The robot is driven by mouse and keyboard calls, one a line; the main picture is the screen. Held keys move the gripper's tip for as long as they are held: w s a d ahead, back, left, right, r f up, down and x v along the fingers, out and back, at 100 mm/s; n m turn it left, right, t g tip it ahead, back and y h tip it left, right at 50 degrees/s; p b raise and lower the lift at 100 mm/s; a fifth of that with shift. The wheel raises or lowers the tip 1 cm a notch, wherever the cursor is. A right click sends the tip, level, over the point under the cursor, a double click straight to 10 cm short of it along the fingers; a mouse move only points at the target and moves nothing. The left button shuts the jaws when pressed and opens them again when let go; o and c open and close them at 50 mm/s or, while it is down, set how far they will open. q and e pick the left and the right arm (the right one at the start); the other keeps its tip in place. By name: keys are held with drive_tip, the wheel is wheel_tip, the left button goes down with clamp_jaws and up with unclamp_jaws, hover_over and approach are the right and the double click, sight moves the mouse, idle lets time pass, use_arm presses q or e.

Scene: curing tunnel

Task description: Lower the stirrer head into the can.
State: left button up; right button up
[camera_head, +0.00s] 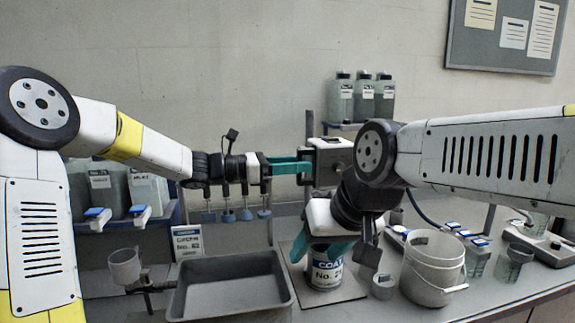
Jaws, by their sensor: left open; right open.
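The can (326,271), with a blue and white label, stands upright on a flat base plate (346,291). My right gripper (322,248) points down at the can's top, its teal fingers open on either side; it hides the can's rim. The stirrer head (326,150), a dark box on an upright post (309,124), is above the can, partly behind my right arm. My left gripper (300,166) is open and level, its teal fingertips at the head's left side; whether they touch it I cannot tell. The stirrer's lower end is hidden.
A grey tray (230,312) lies left of the base plate. A white bucket (432,270) and a small cup (382,287) stand to its right. A rack with hanging blue-ended tools (228,214) is behind the tray. Bottles (363,98) stand on a shelf behind.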

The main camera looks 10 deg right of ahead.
use_arm(q)
drive_tip(key=shift+d, duration=0.35)
clamp_jaws()
idle(1.2)
